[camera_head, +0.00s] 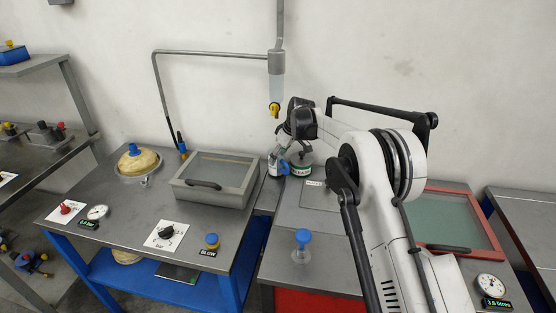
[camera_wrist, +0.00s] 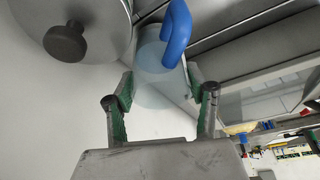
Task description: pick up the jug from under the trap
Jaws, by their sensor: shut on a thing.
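The jug (camera_wrist: 155,75) is pale and translucent, with a thick blue handle (camera_wrist: 178,35). In the wrist view my gripper (camera_wrist: 160,92) has a green-lined finger on each side of the jug and is shut on it. In the head view the blue handle (camera_head: 285,167) shows at the back, just below my wrist, beside the grey box. The trap (camera_head: 276,88) is a clear cylinder on a pipe above, with a yellow valve (camera_head: 275,110) at its lower end. My wrist partly hides the jug, and I cannot tell whether it touches the surface below.
A grey box with a glass lid (camera_head: 216,178) is to the left. A round grey thing with a dark knob (camera_wrist: 65,42) is near my fingers.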

